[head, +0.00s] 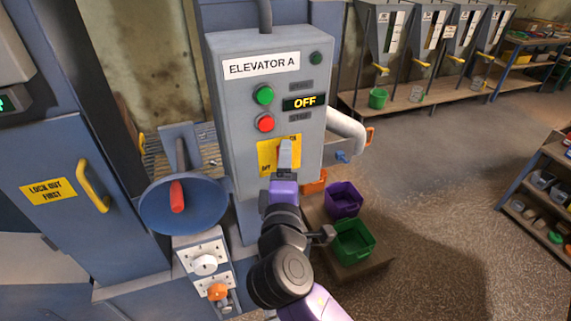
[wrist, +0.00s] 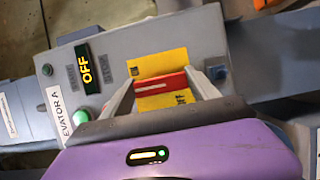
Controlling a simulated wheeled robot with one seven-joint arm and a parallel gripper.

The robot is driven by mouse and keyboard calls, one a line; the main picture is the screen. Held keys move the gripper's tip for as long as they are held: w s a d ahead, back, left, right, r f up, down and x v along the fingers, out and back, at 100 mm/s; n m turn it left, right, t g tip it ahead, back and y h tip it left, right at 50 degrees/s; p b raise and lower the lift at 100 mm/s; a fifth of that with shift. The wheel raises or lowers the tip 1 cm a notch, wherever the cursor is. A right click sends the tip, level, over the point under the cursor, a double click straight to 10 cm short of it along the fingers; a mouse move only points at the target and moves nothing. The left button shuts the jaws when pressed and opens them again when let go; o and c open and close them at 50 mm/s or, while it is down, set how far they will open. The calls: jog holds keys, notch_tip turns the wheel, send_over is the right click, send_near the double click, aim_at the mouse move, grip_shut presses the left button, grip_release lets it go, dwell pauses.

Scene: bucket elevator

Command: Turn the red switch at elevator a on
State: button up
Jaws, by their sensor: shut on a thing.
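The grey control box labelled ELEVATOR A (head: 228,118) stands in the middle of the head view. Its display (head: 305,103) reads OFF in yellow letters. The red switch (wrist: 160,82) shows in the wrist view as a red bar crossing the yellow plate (wrist: 172,61). My gripper (wrist: 164,88) is shut on this red switch, one finger at each end of the bar. In the head view my gripper (head: 286,158) is at the yellow plate (head: 266,156) low on the box and hides the switch.
A green button (head: 264,95) and a red button (head: 265,124) sit above the plate. A blue wheel with a red handle (head: 177,197) is left of the box. Purple (head: 343,200) and green (head: 353,240) bins stand low at right. Open floor lies further right.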

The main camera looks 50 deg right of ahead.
jog(key=shift+s, duration=0.1)
dwell(0.3)
jog(key=o, duration=1.4)
jog(key=shift+c, duration=0.2)
jog(key=shift+s+a+f, duration=0.1)
jog(key=shift+a, duration=0.2)
jog(key=b+v, duration=0.2)
jog(key=v, duration=0.5)
jog(key=shift+s, duration=0.1)
